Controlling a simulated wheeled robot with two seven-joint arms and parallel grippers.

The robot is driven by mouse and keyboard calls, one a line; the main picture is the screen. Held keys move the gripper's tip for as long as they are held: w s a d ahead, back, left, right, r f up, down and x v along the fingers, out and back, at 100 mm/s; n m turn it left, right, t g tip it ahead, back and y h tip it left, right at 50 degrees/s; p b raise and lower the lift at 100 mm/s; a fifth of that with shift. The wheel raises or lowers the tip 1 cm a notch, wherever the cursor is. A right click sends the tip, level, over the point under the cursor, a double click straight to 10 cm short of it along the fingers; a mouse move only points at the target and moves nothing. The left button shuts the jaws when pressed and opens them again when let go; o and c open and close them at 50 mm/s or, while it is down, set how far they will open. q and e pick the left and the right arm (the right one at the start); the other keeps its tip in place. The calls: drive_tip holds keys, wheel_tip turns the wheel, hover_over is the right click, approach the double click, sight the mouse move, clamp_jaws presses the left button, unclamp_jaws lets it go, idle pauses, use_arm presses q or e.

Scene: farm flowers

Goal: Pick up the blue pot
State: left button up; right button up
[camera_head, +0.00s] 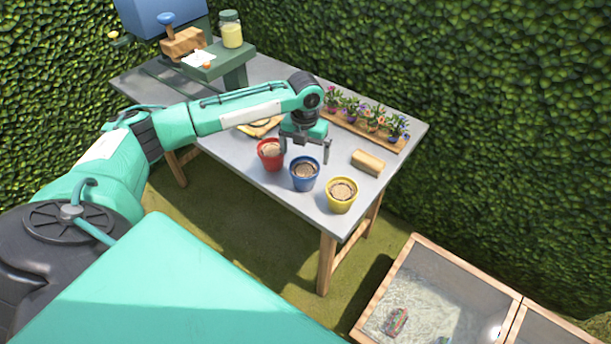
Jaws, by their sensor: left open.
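The blue pot (304,177) stands upright on the grey table (243,162), filled with brown soil. It is between a red pot (267,156) on its left and a yellow pot (341,199) on its right. My left gripper (305,155) is open and points down over the blue pot, its fingers spread to either side near the rim. I cannot tell the exact height gap between the fingers and the rim. My right gripper is not in view.
A wooden tray (350,128) of several small flowers lies behind the gripper. A wooden block (368,162) sits to the right. A green stand (236,72) with a jar (231,32) is at the back left. A wood-framed box (398,275) stands below right. Hedges close off the back.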

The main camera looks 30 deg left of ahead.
sight(305, 170)
use_arm(q)
wheel_tip(305, 170, down, 2)
drive_tip(key=shift+f, duration=0.55)
wheel_tip(305, 170, down, 4)
drive_tip(key=shift+s+f+p, duration=0.1)
drive_tip(key=shift+s+p, duration=0.05)
drive_tip(key=shift+p, duration=0.85)
drive_tip(key=shift+f, duration=0.5)
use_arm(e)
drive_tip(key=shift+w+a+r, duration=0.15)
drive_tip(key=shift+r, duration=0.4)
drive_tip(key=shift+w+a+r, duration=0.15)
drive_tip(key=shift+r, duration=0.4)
use_arm(q)
drive_tip(key=c, duration=1)
drive_tip(key=shift+c, duration=0.8)
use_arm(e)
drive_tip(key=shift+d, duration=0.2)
use_arm(q)
drive_tip(key=shift+r, duration=0.1)
